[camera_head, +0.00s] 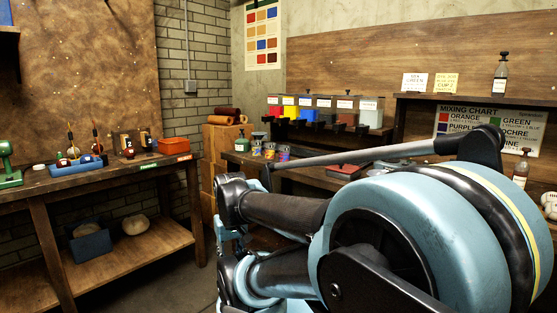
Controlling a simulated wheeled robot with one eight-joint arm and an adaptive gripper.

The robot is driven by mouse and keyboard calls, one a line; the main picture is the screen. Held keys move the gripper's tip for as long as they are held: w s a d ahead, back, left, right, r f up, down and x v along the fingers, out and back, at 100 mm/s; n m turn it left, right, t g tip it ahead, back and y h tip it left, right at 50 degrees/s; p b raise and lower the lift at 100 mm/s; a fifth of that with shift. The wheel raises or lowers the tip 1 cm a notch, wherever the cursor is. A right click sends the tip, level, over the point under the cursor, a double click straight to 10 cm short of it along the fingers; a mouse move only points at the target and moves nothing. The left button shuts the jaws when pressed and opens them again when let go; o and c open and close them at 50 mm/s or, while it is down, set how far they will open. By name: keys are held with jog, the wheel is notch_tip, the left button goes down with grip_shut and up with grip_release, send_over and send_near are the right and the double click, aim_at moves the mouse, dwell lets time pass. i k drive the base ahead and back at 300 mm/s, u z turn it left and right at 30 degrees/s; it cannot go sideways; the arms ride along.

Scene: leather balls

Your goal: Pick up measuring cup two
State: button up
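No cup can be picked out for certain as measuring cup two. Three small containers with coloured bands stand on the back bench, left of my arm: a left one (256,148), a middle one (270,151) and a right one (283,153). I cannot tell whether they are measuring cups, and no number on them is readable. A yellow card (446,82) on the right shelf carries small text that seems to mention a cup. My folded blue and black arm fills the lower right and hides part of the bench. My gripper cannot be made out.
The left workbench (110,180) holds a blue tray (77,167) and an orange box (174,145). Floor (165,285) shows clear between left bench and arm.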

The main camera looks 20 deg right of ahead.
aim_at(269, 147)
jog(key=k, duration=0.6)
jog(key=z, duration=0.95)
jog(key=i, duration=1.05)
